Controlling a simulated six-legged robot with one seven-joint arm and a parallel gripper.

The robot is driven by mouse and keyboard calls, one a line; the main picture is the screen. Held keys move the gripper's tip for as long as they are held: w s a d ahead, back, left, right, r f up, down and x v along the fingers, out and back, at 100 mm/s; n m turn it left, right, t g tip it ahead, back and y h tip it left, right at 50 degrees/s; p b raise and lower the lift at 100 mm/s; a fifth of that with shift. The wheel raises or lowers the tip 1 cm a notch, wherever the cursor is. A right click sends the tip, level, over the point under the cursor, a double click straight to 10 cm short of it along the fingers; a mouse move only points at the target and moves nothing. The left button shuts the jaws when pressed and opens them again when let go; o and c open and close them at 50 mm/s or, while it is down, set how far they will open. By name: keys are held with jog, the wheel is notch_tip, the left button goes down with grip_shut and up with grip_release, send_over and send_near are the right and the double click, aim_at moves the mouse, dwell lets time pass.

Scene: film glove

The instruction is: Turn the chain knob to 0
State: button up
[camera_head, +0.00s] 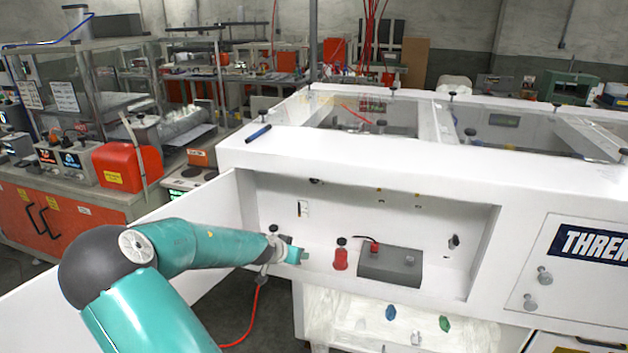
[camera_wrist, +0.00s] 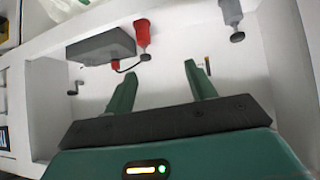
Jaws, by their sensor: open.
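My gripper (camera_head: 297,254) is inside the open recess of the white machine, near its left end. In the wrist view my gripper (camera_wrist: 160,72) is open, with nothing between its two green fingers. No knob carries a readable chain label. A red cylinder (camera_head: 341,259) with a dark knob on top stands right of my gripper, apart from it; it also shows in the wrist view (camera_wrist: 142,35). A grey box (camera_head: 390,266) with a red part and a black cable sits beside it. A small dark knob (camera_head: 453,242) is on the recess's right side. No 0 mark is legible.
The open white door (camera_head: 120,240) stands left of the recess behind my arm. A closed panel (camera_head: 580,270) with metal knobs is at the right. A red cable (camera_head: 252,315) hangs below my gripper. The recess walls and lip leave limited room.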

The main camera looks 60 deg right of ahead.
jog(key=s+d+r+h, duration=0.2)
jog(key=d+h, duration=0.1)
jog(key=d, duration=0.3)
jog(key=n+t+h, duration=0.3)
jog(key=n+h, duration=0.2)
send_near(314, 180)
jog(key=d, duration=0.3)
jog(key=w+d, duration=0.1)
jog(key=d, duration=0.7)
jog(key=shift+w+f, duration=0.1)
jog(key=shift+w, duration=0.3)
jog(key=c, duration=1)
